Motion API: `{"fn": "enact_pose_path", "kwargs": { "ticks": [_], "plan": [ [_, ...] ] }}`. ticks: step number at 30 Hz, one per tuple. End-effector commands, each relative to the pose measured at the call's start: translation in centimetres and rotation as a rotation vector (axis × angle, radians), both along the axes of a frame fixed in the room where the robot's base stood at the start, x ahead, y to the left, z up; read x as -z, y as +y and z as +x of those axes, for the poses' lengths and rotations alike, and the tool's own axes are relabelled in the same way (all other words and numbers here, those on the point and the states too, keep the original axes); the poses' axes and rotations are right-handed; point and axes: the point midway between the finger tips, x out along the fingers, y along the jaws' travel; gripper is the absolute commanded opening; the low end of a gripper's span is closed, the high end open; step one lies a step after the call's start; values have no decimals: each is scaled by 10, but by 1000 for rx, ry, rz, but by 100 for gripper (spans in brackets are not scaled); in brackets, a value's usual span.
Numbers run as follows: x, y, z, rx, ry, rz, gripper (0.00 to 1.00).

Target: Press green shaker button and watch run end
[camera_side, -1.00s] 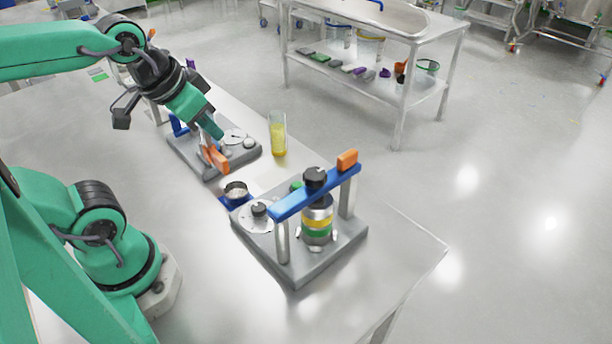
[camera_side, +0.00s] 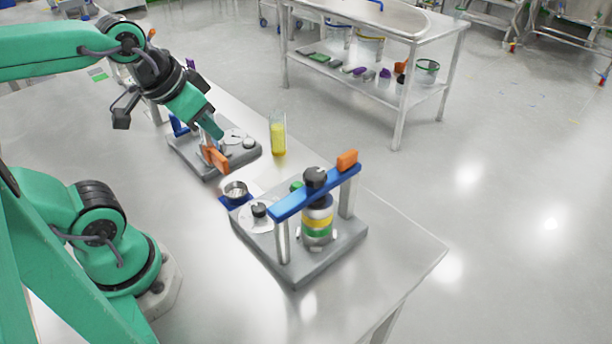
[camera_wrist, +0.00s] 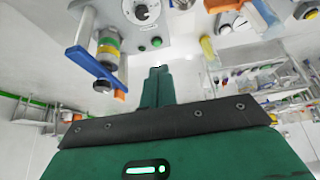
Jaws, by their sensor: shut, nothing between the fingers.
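The shaker (camera_side: 340,245) stands on the near part of the bench, a grey base with a blue clamp bar (camera_side: 300,198) over a sieve stack banded yellow and green (camera_side: 317,225). A green button (camera_side: 297,186) shows partly behind the bar. In the wrist view the shaker's base (camera_wrist: 172,18) is at the top, with a green button (camera_wrist: 156,42) and a darker one beside it. My gripper (camera_side: 216,132) is shut and empty, pointing down near the rear device in the side view. In the wrist view its fingertips (camera_wrist: 160,68) appear just below the buttons, apart from them.
The rear device (camera_side: 188,158) has an orange-tipped handle (camera_side: 216,160) and a white dial. A clear cylinder with yellow contents (camera_side: 278,138) stands beside it. A small metal cup (camera_side: 235,189) sits on a blue holder between the devices. The bench's right end is clear.

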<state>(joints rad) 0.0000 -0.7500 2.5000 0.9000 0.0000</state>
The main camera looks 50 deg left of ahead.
Motion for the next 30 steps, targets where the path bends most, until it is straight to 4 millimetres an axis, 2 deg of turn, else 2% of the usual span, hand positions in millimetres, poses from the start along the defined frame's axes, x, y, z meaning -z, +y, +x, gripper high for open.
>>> {"fn": "enact_pose_path", "kwargs": {
  "ticks": [8,14,30],
  "plan": [
    [-1,0,4,-33,12,-17,0],
    [-3,-1,15,-135,51,-70,0],
    [0,-6,74,-644,215,-263,0]
  ]
}}
